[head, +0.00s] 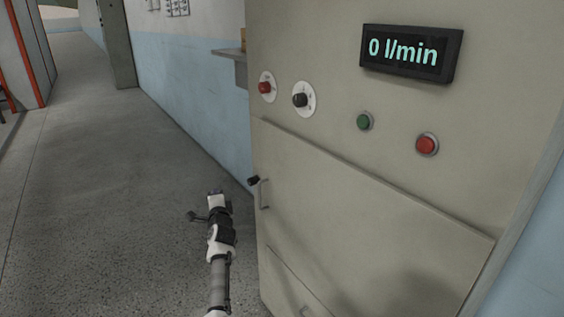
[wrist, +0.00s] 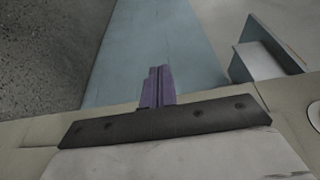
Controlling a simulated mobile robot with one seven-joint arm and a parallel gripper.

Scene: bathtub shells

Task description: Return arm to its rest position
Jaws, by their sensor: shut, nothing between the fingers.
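My gripper (head: 216,192) is at the end of my white and grey arm, low in the middle of the head view. It is over the floor, to the left of the beige cabinet's left edge, and looks apart from the cabinet. In the wrist view its purple fingers (wrist: 157,70) are together, with nothing between them.
The beige cabinet (head: 340,190) carries a flow display (head: 411,53) reading 0 l/min, knobs, buttons and a door handle (head: 264,194). A shelf (head: 231,54) juts from the blue and white wall (head: 190,95). Open floor (head: 100,180) lies to the left.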

